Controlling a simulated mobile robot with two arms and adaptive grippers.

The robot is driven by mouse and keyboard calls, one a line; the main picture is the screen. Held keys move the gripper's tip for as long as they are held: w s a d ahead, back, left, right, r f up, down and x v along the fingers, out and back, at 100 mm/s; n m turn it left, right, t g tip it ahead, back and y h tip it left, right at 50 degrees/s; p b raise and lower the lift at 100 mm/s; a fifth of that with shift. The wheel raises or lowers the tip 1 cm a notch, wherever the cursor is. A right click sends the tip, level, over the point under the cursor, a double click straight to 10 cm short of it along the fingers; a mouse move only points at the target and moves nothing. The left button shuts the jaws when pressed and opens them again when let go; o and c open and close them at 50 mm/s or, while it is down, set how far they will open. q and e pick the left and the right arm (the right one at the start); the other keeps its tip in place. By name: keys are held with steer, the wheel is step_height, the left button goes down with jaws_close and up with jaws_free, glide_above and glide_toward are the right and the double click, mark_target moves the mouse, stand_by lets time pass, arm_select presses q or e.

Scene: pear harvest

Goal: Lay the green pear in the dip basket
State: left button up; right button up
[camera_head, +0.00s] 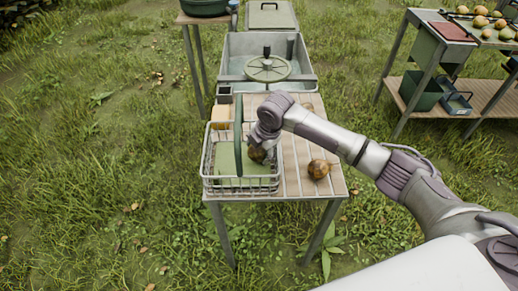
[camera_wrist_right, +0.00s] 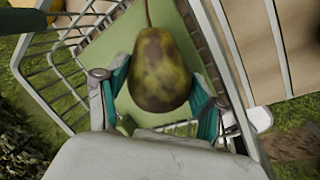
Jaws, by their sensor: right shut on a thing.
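The green pear (camera_wrist_right: 160,68), mottled with brown, sits between the teal-padded fingers of my right gripper (camera_wrist_right: 160,97) in the wrist view. In the head view the pear (camera_head: 257,154) shows just below my right gripper (camera_head: 262,146), inside the outline of the wire dip basket (camera_head: 240,187). The gripper is shut on the pear. The basket has a pale green floor and a dark green upright handle; its rim also shows in the wrist view (camera_wrist_right: 228,55). I cannot tell whether the pear touches the floor. My left gripper is out of view.
Another brownish pear (camera_head: 319,169) lies on the slatted table (camera_head: 299,152), right of the basket. A shelf stand (camera_head: 483,98) with fruit and bins is at the right. Grass surrounds everything.

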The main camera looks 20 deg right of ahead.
steer(key=shift+f, duration=0.55)
steer(key=o, duration=1)
steer(key=v, duration=1.3)
steer(key=shift+w+r+b, duration=0.15)
steer(key=shift+b, duration=0.2)
